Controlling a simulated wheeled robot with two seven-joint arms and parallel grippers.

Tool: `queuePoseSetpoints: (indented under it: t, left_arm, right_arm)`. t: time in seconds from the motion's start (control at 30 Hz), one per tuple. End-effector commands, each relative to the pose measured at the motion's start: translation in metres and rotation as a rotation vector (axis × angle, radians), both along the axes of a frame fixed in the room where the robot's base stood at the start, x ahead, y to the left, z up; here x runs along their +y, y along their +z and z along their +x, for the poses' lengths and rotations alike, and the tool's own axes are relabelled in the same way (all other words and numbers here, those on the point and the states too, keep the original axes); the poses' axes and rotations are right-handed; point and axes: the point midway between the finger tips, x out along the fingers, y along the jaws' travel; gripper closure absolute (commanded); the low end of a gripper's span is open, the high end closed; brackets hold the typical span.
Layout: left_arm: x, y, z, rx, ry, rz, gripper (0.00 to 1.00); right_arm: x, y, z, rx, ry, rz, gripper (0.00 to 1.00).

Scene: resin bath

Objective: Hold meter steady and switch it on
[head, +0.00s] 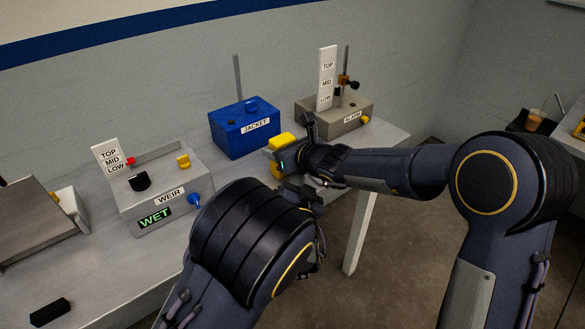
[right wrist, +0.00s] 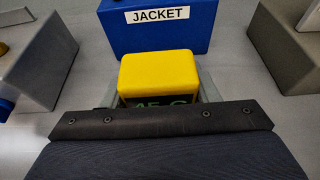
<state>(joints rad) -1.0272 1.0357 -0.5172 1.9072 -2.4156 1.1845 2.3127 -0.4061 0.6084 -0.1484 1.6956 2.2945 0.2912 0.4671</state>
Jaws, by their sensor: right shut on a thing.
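The meter is a yellow block (head: 282,142). My right gripper (head: 272,157) is shut on it at the table's front edge, before the blue JACKET box (head: 244,128). The right wrist view shows the meter (right wrist: 157,72) between the two grey fingers. Green characters show on its dark face there, cut off by my gripper body. I cannot make out its switch. My left arm comes up in front in the head view. Dark parts at its far end, just below the right wrist, may be my left gripper (head: 300,194); its fingers are not clear.
Left of JACKET stands the grey WEIR box (head: 160,195) with a green WET display and a blue knob. Right of JACKET is the grey ALARM box (head: 335,115). A black block (head: 50,311) lies at the front left. Bare table lies between WEIR and JACKET.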

Motion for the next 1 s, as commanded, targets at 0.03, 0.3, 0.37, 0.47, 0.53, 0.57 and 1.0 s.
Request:
queuePoseSetpoints:
  t: [0.03, 0.3, 0.37, 0.47, 0.53, 0.57, 1.0]
  left_arm:
    - [0.006, 0.001, 0.001, -0.003, 0.016, 0.001, 1.0]
    - [-0.001, -0.001, -0.01, -0.001, 0.012, 0.003, 1.0]
    - [-0.002, -0.001, -0.01, -0.001, 0.011, 0.003, 1.0]
    - [-0.003, -0.001, -0.01, -0.001, 0.008, 0.002, 1.0]
    - [-0.003, -0.001, -0.011, -0.001, 0.007, 0.002, 1.0]
    - [-0.004, -0.001, -0.011, -0.001, 0.006, 0.002, 1.0]
    - [-0.029, -0.001, -0.044, 0.0, 0.002, 0.002, 1.0]
  right_arm:
    - [0.0, -0.001, 0.0, 0.001, 0.0, -0.001, 0.73]
    - [-0.001, -0.001, 0.0, 0.001, -0.001, -0.001, 0.73]
    - [-0.001, -0.001, 0.0, 0.001, -0.001, -0.001, 0.73]
    - [-0.001, -0.001, 0.0, 0.001, -0.001, -0.001, 0.73]
    - [-0.001, -0.001, 0.0, 0.002, -0.001, -0.002, 0.73]
    - [-0.001, -0.001, 0.0, 0.002, -0.001, -0.002, 0.73]
    - [-0.001, -0.002, 0.0, 0.003, -0.002, -0.003, 0.73]
